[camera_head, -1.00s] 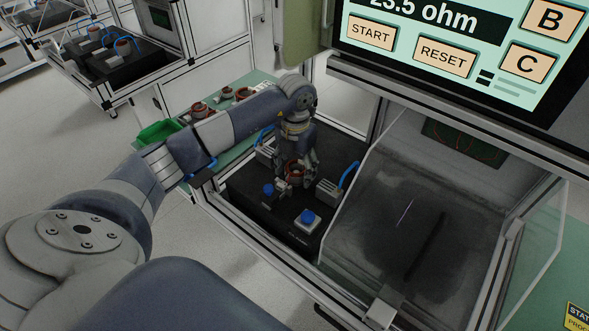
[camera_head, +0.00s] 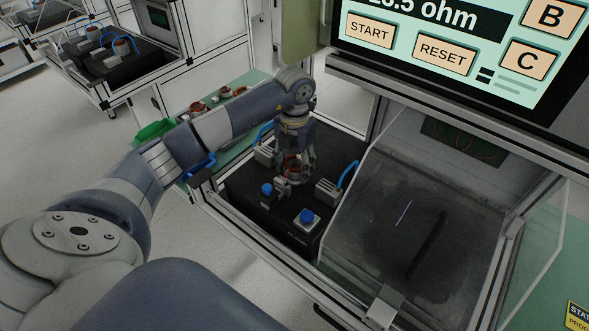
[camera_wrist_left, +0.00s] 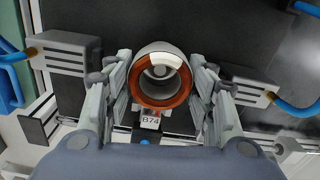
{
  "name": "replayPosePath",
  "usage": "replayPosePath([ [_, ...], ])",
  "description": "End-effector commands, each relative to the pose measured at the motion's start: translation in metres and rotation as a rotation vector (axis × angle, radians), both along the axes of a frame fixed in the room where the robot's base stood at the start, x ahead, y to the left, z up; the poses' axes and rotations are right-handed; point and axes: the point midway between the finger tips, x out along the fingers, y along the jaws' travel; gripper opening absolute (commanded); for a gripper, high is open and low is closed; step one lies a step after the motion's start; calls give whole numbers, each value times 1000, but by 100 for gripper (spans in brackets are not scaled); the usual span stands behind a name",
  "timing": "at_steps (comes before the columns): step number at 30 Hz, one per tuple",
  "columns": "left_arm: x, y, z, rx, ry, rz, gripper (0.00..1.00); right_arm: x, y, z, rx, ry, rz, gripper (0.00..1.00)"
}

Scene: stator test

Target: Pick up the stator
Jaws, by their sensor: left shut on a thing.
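The stator (camera_head: 292,168) is a short ring with a reddish-brown winding, at the black test block in the head view. In the left wrist view the stator (camera_wrist_left: 160,80) shows from above, with a grey rim and a copper-coloured ring. Whether the stator is clear of the block cannot be told. My right gripper is not in view.
The black block (camera_head: 245,195) carries grey clamps with blue handles (camera_head: 327,189) on both sides and a blue button (camera_head: 306,217) at the front. A clear tilted cover (camera_head: 430,220) stands to the right. Other stators and a green bin (camera_head: 155,131) are on the table behind.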

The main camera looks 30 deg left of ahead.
Motion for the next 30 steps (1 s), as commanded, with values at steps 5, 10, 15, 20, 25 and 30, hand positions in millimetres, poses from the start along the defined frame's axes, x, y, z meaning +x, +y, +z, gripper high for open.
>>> replayPosePath([
  [5,2,1,31,0,-9,0,15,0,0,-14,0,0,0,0],
  [10,-11,3,52,2,-1,0,15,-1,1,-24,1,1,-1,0],
  [15,-41,5,52,3,-2,0,15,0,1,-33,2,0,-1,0],
  [20,-70,8,52,3,-2,1,15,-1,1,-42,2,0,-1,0],
  [25,-101,10,52,5,-3,1,15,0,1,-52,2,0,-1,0],
  [30,-130,12,52,4,-2,1,15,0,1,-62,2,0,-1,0],
])
